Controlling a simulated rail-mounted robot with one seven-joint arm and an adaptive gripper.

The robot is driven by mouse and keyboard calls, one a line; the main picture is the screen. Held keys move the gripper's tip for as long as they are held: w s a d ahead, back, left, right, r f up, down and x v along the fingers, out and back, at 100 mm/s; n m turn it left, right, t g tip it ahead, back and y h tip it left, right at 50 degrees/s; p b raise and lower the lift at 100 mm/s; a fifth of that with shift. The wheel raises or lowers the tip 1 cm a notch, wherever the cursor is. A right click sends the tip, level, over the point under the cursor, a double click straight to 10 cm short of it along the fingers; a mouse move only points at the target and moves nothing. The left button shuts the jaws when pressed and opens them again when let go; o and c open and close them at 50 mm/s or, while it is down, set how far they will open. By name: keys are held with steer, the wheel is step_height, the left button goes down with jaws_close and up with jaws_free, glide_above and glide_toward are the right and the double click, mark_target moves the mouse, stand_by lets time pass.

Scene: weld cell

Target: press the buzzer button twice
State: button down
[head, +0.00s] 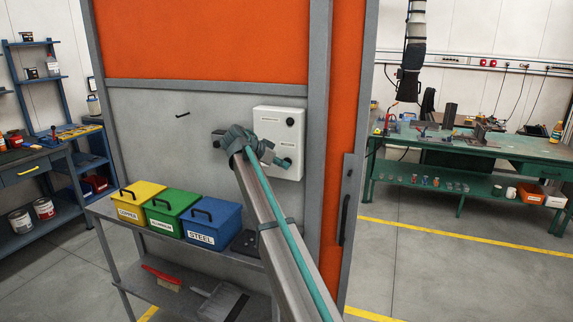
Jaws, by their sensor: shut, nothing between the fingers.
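A white control box (293,140) is mounted on the grey panel of the orange-framed booth. It has a round black part (290,122) at its upper right and a small dark label that is too small to read surely. My gripper (283,162) is shut and empty, in front of the lower right part of the box. My wrist covers the box's left and lower middle. I cannot tell which part is the buzzer button, as the area at my fingertips is partly hidden. Whether the fingertips touch the box is not clear.
Below stands a grey shelf (107,208) with yellow (138,191), green (175,195) and blue (212,205) lidded bins. A door handle (344,220) is right of the box. A green workbench (480,144) stands at the right, beyond open floor.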

steer(key=shift+s+a, duration=0.2)
steer(key=shift+s, duration=0.5)
steer(key=s, duration=0.1)
steer(key=s+a, duration=0.1)
steer(key=s, duration=0.1)
steer(key=s+b, duration=0.1)
steer(key=shift+s+a, duration=0.25)
steer(key=shift+s, duration=0.15)
stand_by(1.8)
